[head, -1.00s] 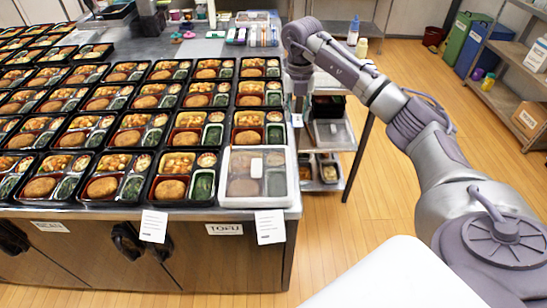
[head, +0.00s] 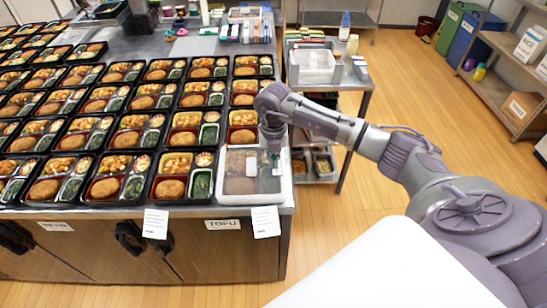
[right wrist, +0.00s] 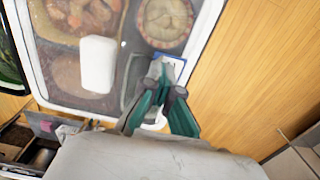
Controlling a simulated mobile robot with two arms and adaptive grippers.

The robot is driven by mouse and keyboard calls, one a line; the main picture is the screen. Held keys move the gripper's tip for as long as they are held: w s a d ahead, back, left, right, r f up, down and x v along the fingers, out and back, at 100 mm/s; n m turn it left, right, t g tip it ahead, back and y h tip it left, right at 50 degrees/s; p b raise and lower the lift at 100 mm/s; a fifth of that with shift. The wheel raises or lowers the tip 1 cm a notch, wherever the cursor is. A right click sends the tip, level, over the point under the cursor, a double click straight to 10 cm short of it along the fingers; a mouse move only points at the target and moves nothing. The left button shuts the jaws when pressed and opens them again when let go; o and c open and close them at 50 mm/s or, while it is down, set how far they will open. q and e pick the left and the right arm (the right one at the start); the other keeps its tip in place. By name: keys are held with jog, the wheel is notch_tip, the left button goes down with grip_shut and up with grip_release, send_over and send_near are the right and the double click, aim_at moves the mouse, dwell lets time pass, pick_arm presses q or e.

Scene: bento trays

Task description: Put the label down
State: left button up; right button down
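The lidded bento tray (head: 226,190) sits at the near right corner of the table, with a translucent lid. A white oblong piece (head: 251,167) lies on the lid; it also shows in the right wrist view (right wrist: 97,64). My right gripper (head: 273,156) is over the lid's right side, fingers pointing down. In the right wrist view my gripper (right wrist: 166,82) has its teal-padded fingers close together on a small blue-and-white label (right wrist: 173,60) at the lid's edge. I cannot tell whether the label touches the lid. My left gripper is out of view.
Open bento trays (head: 174,177) with food fill the table to the left. Paper sheets (head: 265,221) and a TOFU sign (head: 223,224) hang at the front edge. A cart (head: 357,82) with clear containers stands right of the table.

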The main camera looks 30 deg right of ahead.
jog(key=c, duration=1.8)
grip_release()
jog(key=o, duration=1.1)
jog(key=shift+c, duration=0.2)
pick_arm(q)
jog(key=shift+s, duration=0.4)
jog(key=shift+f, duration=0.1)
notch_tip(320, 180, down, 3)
jog(key=b, duration=0.3)
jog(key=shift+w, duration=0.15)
pick_arm(e)
notch_tip(320, 180, up, 12)
